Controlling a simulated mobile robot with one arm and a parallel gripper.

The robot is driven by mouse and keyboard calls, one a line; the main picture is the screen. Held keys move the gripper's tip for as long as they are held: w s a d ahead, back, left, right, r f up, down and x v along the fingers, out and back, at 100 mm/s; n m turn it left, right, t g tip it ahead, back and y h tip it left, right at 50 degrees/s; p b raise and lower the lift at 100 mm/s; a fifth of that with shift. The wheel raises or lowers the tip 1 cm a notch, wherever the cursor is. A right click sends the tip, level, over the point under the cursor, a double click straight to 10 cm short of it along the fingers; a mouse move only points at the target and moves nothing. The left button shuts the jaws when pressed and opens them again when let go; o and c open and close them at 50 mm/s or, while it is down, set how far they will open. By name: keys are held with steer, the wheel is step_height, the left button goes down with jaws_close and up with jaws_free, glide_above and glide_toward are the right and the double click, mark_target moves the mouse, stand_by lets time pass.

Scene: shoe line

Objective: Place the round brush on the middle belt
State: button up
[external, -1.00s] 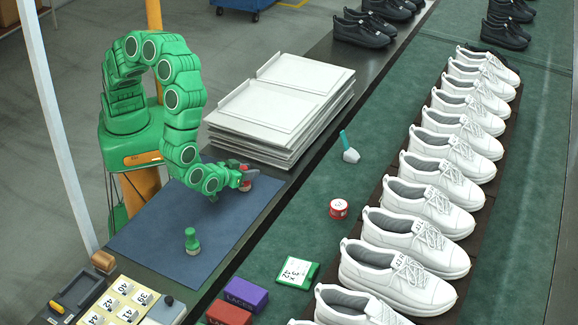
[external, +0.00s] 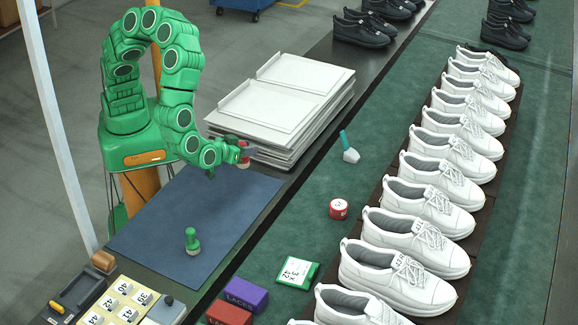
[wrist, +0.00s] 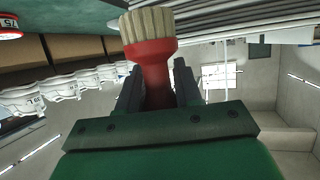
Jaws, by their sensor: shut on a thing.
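The round brush (wrist: 150,60) has a red handle and pale bristles, and it stands between the two dark fingers of my gripper (wrist: 158,85) in the wrist view. My gripper (external: 240,150) is shut on the brush's handle. In the external view it holds the brush (external: 243,162) above the far end of the blue mat, beside the white stack; the brush is small and partly hidden there. The green belt (external: 325,240) runs past the worktable, to the right of my gripper, with bare surface between the things on it.
The blue mat (external: 190,215) bears a green stamp-like tool (external: 192,241). White trays (external: 285,100) are stacked close to my gripper.

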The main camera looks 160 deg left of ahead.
steer(key=shift+r, duration=0.3)
steer(key=w+a+r+m+t, duration=0.2)
steer(key=a+m+t, duration=0.1)
steer(key=a, duration=0.6)
steer(key=w+a+r+m+t, duration=0.2)
steer(key=a+r+m+t, duration=0.1)
steer(key=a, duration=0.6)
steer(key=w+a+r+m+t, duration=0.3)
steer(key=a+m+t, duration=0.1)
steer(key=a, duration=0.5)
steer(key=shift+t+y, duration=0.4)
steer(key=shift+t, duration=0.4)
steer(key=shift+f, duration=0.15)
step_height(320, 180, down, 18)
steer(key=shift+r, duration=0.1)
steer(key=o, duration=1)
steer(key=shift+o, duration=0.2)
